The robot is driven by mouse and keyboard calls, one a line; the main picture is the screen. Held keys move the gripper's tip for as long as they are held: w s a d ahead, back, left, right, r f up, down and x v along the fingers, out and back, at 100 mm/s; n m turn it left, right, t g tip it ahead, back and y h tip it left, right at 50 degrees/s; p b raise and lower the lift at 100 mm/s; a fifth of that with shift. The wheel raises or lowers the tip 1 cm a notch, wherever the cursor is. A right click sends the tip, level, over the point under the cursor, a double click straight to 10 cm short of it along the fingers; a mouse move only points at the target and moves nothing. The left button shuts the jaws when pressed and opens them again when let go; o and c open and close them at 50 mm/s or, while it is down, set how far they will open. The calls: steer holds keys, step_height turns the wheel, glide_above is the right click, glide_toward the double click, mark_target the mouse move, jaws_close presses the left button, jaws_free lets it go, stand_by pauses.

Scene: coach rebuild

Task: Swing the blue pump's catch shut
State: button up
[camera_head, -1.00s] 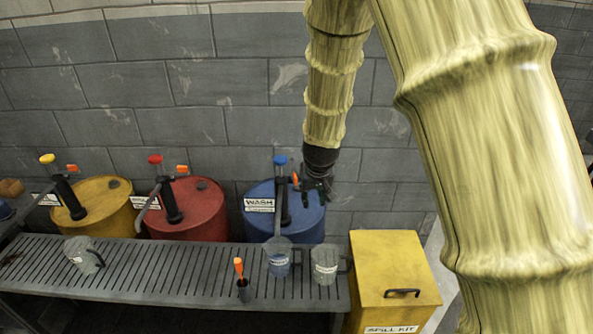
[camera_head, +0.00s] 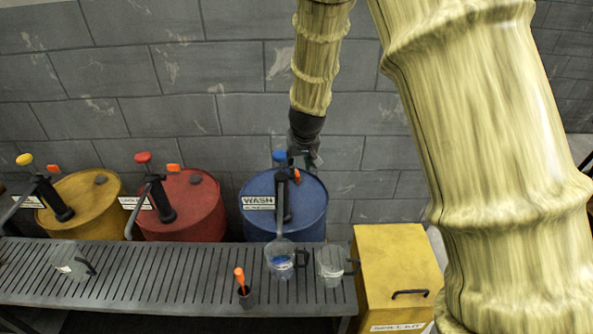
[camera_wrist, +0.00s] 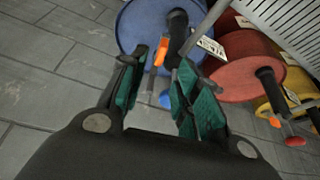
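The blue pump (camera_head: 282,195) is a dark upright body with a blue knob (camera_head: 279,156), standing on the blue drum (camera_head: 312,207). Its orange catch (camera_head: 297,176) shows at the right side near the top. My gripper (camera_head: 311,158) is close beside the pump's top, to the right of the knob. In the wrist view my gripper (camera_wrist: 164,60) is open, with green-padded fingers apart. The orange catch (camera_wrist: 160,53) shows between the fingertips and the blue knob (camera_wrist: 167,98) lower between the fingers. I cannot tell whether a finger touches the catch.
The red drum (camera_head: 206,215) and yellow drum (camera_head: 95,218), each with a pump, stand to the left. A slatted bench (camera_head: 190,275) in front bears clear jugs and a small holder (camera_head: 246,297) with an orange-handled tool. The yellow spill kit box (camera_head: 392,255) stands right. A block wall is behind.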

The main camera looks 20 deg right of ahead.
mark_target(297, 173)
steer(key=shift+p+x, duration=1.1)
steer(key=shift+x, duration=2.6)
steer(key=shift+c, duration=0.2)
jaws_close()
steer(key=shift+a, duration=0.1)
